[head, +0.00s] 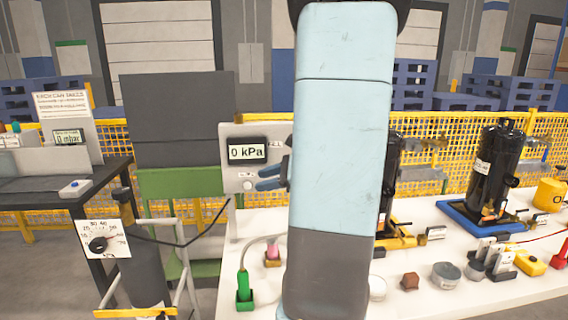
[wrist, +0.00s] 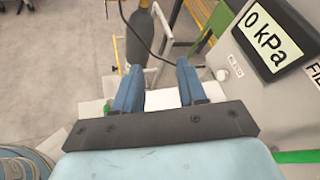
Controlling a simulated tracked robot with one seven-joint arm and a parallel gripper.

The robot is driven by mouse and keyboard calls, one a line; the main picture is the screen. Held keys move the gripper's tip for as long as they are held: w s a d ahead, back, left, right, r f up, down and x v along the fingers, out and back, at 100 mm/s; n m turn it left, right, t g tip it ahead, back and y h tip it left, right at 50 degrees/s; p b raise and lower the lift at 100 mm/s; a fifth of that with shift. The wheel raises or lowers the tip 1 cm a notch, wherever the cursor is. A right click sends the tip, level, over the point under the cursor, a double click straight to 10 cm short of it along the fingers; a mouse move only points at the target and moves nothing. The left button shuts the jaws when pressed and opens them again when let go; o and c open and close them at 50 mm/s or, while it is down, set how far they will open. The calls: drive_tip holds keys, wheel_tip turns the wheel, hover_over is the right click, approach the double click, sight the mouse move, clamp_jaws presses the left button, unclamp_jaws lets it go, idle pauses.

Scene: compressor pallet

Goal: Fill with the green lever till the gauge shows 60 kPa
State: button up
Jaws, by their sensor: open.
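The gauge (head: 247,151) on the grey panel reads 0 kPa in the head view. It reads the same in the wrist view (wrist: 267,38), at the upper right. A green bar, apparently the green lever (wrist: 297,156), shows in part at the lower right edge of the wrist view, below a cut-off label beginning "FI". In the head view my arm hides that side of the panel. My gripper (head: 264,178) is in front of the panel, below the gauge display. Its blue fingers (wrist: 159,70) are apart with nothing between them, and the green bar is off to their right.
A grey cylinder (head: 144,265) with a dial stands on the left. A green fitting (head: 244,290) with a hose stands on the white bench (head: 455,305). Black compressors (head: 496,165) and small parts stand to the right. A dark table (head: 60,185) is at left.

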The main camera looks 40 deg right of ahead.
drive_tip(key=s+d+f+m+t+h, duration=0.15)
drive_tip(key=d+m+t+h, duration=0.35)
drive_tip(key=d, duration=0.6)
drive_tip(key=s+d+f+m+t+h, duration=0.1)
drive_tip(key=s+d+m+t+h, duration=0.15)
drive_tip(key=d+m, duration=0.65)
drive_tip(key=w, duration=0.4)
drive_tip(key=w+d+n, duration=0.1)
drive_tip(key=w, duration=0.4)
drive_tip(key=w+n, duration=0.1)
drive_tip(key=w, duration=0.3)
drive_tip(key=shift+w+d+f+g, duration=0.1)
drive_tip(key=shift+w+d+g, duration=0.05)
drive_tip(key=shift+d+g, duration=0.1)
drive_tip(key=shift+c, duration=0.2)
clamp_jaws()
